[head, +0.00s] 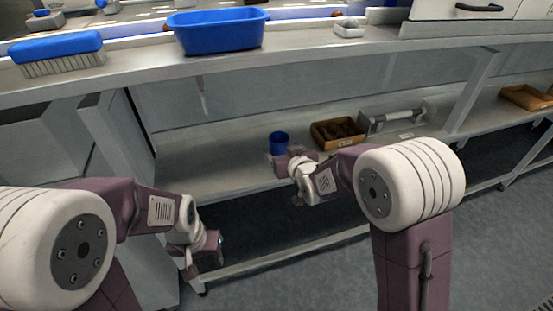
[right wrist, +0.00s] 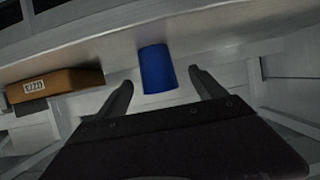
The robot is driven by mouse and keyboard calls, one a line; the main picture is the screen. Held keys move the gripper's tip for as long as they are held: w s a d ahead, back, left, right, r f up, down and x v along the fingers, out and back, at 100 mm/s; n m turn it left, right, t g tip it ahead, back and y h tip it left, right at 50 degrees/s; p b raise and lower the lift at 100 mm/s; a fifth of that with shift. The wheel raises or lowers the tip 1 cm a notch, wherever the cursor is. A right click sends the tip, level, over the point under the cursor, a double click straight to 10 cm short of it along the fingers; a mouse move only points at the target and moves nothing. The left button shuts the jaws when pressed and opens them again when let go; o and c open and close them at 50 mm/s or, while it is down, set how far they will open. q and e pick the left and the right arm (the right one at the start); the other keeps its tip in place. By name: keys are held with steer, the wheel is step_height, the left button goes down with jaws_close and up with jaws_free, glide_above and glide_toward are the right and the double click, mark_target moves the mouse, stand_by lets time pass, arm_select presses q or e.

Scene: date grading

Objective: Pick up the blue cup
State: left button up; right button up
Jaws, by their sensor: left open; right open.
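The blue cup (head: 279,143) stands on the lower shelf under the counter in the head view. In the right wrist view the blue cup (right wrist: 157,69) shows ahead of the fingertips, roughly between the two fingers. My right gripper (right wrist: 160,82) is open and empty, and I cannot tell whether a finger touches the cup. In the head view my right gripper (head: 283,158) is at the shelf just in front of the cup, partly hidden by its own wrist. My left gripper (head: 208,266) is open, low at the left, below the shelf and away from the cup.
A brown box with dark contents (head: 337,133) stands right of the cup on the lower shelf (head: 215,165). A grey carrier with a handle (head: 393,117) is further right. On the counter above are a blue basin (head: 218,32) and a blue brush (head: 58,54). The shelf left of the cup is clear.

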mark_target(276, 142)
steer(key=shift+w+d, duration=0.1)
steer(key=shift+w, duration=0.1)
steer(key=b+x, duration=0.1)
steer(key=x, duration=0.7)
steer(key=shift+w+f, duration=0.1)
steer(key=shift+w, duration=0.25)
steer(key=shift+s, duration=0.1)
steer(key=c, duration=1.4)
